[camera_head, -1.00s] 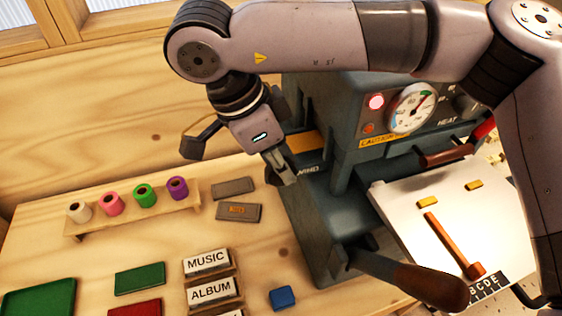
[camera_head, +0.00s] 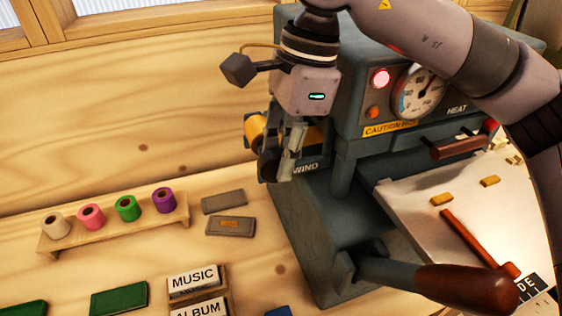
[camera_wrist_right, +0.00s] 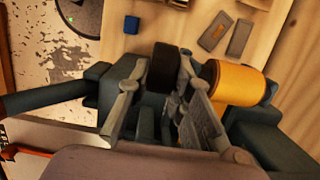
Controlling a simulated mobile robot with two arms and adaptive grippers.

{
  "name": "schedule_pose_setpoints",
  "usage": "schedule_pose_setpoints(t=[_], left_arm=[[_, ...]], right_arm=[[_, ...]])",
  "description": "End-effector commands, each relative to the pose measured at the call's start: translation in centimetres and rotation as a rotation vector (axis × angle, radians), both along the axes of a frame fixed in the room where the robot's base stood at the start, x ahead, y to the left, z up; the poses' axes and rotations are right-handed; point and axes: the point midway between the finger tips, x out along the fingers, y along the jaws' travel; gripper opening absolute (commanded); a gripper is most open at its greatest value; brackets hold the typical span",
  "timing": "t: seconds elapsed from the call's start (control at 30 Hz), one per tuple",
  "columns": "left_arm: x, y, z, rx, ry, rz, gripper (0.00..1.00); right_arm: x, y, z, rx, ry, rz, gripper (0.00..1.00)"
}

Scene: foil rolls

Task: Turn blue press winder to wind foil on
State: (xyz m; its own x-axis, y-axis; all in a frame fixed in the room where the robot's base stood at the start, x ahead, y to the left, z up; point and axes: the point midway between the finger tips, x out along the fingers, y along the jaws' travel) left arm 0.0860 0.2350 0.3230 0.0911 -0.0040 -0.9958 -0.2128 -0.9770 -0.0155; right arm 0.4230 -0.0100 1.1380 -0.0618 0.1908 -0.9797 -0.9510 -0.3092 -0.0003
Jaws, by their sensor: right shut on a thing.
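The blue-grey press (camera_head: 330,240) stands at the right of the bench. A gold foil roll (camera_head: 253,131) sits on its left side near the WIND label, and it also shows in the wrist view (camera_wrist_right: 240,83). My right gripper (camera_head: 291,158), also in the wrist view (camera_wrist_right: 160,85), is shut on the knob from above. Part of the knob is hidden by the fingers. My left gripper is not in view.
A wooden rack (camera_head: 110,228) with several small coloured foil rolls stands left. Two grey blocks (camera_head: 230,227) lie between rack and press. A long lever handle (camera_head: 465,286) reaches out in front of the press. MUSIC and ALBUM signs (camera_head: 193,280) stand in front.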

Motion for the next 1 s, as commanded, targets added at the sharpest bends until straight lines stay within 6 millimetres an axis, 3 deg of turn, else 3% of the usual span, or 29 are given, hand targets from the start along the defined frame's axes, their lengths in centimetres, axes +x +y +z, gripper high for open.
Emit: schedule_pose_setpoints(t=[0.5,0.53,0.83,1.0], left_arm=[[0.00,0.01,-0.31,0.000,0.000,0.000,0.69],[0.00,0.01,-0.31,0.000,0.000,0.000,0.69],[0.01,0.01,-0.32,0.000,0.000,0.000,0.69],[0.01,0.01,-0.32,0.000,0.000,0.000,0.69]], right_arm=[[0.06,-0.03,0.08,0.026,0.007,-0.001,0.00],[0.06,-0.03,0.08,0.026,0.007,-0.001,0.20],[0.04,-0.02,0.02,0.025,0.007,-0.001,0.40],[0.02,-0.02,-0.01,0.025,0.008,-0.001,0.40]])
